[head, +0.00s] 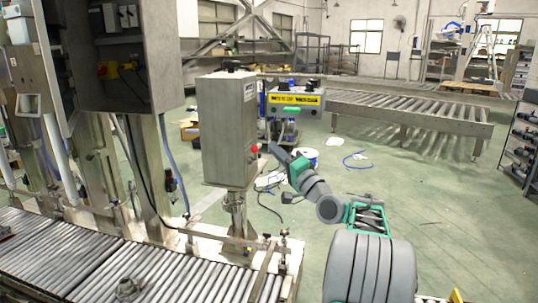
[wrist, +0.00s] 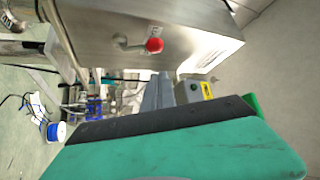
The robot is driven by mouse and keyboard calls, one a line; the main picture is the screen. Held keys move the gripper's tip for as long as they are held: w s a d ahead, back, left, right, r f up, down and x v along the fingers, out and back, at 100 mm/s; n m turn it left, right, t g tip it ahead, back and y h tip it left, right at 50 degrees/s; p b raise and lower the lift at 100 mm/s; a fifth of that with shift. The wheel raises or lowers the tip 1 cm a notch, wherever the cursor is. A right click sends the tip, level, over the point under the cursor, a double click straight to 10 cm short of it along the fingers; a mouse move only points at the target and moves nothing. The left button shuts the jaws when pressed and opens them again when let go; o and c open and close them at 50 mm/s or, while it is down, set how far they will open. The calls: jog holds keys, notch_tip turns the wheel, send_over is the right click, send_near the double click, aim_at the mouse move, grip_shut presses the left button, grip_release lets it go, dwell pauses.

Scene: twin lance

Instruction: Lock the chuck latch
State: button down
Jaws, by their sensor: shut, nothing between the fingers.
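A latch handle with a red ball knob (head: 254,149) sits on the side of a tall stainless steel box (head: 222,130) in the head view. In the wrist view the red knob (wrist: 154,45) ends a short metal lever (wrist: 128,44) on the box face (wrist: 90,30). My gripper (head: 273,149) is shut and empty, just right of the knob in the head view. In the wrist view my gripper's grey fingers (wrist: 160,82) lie below the knob, apart from it. The chuck itself cannot be made out.
A roller conveyor (head: 120,275) runs along the front left, below the box. A control box with a yellow label (head: 295,99) stands behind my gripper. Another roller conveyor (head: 400,105) lies farther back. Open green floor (head: 440,210) is at the right.

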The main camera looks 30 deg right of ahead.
jog(key=r+b+v, duration=0.1)
jog(key=b+v, duration=0.1)
jog(key=v, duration=0.8)
jog(key=shift+s+d, duration=0.25)
jog(key=shift+d, duration=0.1)
jog(key=w+a+r+n+g+y+p, duration=0.1)
jog(key=w+a+n+g+p, duration=0.3)
jog(key=a, duration=0.4)
jog(key=w+a+r+n+g+y+p, duration=0.1)
jog(key=w+a+g+p, duration=0.15)
jog(key=a+p, duration=0.5)
jog(key=s+a+n+g+p, duration=0.2)
jog(key=a+n+g+p, duration=0.15)
jog(key=a+p, duration=0.4)
jog(key=s+a+n+g+h+p, duration=0.1)
jog(key=s+a+g+p, duration=0.3)
jog(key=s, duration=0.6)
jog(key=s+a+n+g+h+p, duration=0.2)
jog(key=s+p, duration=0.5)
jog(key=s, duration=0.4)
jog(key=a+n+g, duration=0.1)
jog(key=a+g, duration=0.1)
jog(key=a, duration=0.1)
jog(key=shift+s+r+g+h+p, duration=0.3)
jog(key=shift+g, duration=0.1)
